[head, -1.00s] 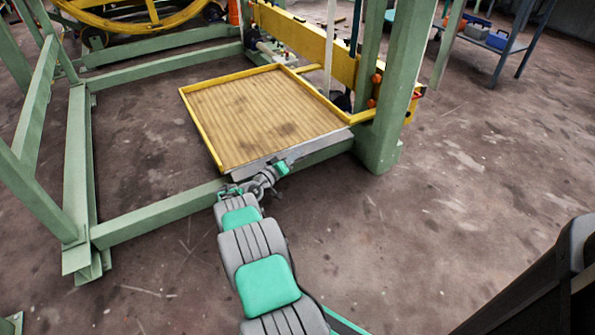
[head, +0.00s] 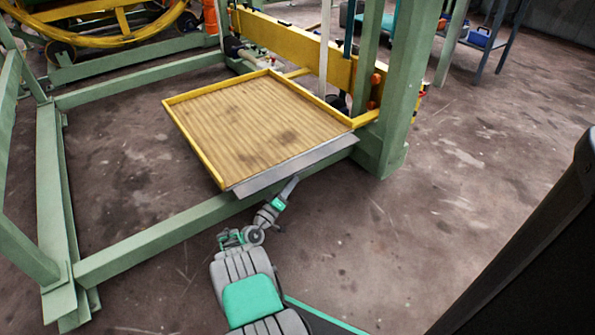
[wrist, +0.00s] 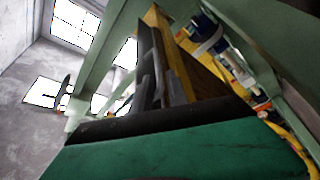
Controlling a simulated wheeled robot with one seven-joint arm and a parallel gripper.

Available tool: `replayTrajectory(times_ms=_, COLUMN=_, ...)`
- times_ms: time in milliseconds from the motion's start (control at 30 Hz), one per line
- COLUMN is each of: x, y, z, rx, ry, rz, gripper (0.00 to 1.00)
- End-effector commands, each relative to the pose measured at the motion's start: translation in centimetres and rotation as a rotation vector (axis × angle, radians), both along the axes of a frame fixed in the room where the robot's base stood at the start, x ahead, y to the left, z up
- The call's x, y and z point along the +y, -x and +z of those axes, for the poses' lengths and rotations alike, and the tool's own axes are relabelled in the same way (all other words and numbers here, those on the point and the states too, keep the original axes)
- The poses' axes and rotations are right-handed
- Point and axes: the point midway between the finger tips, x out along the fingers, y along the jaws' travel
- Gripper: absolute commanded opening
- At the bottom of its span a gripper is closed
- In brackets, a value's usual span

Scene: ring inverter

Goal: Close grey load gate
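The grey load gate (head: 296,166) is a long metal flap along the near edge of the yellow-rimmed platform (head: 255,120). It shows its face and appears to lean outward rather than stand upright. My gripper (head: 291,186) is just below the gate's lower edge, near its middle. I cannot tell whether it touches the gate. In the wrist view, my gripper's slim grey fingers (wrist: 158,75) seem to point toward the yellow-edged frame. The head view is too small, and the wrist view too cluttered, to show the gap between the fingers.
A green steel beam (head: 165,236) runs low in front of the platform. A thick green post (head: 397,100) stands at its right corner. A yellow beam (head: 300,50) passes behind. The concrete floor to the right (head: 460,220) is open.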

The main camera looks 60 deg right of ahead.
Motion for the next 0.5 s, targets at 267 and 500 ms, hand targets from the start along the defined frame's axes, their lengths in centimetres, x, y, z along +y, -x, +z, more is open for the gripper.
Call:
replayTrajectory(times_ms=267, x=-5.4, y=1.5, z=1.0, rx=-0.004, ry=0.002, rz=-0.013, gripper=0.20)
replayTrajectory(times_ms=500, x=-6.6, y=1.4, z=1.6, rx=-0.002, ry=0.001, rz=-0.008, gripper=0.20)
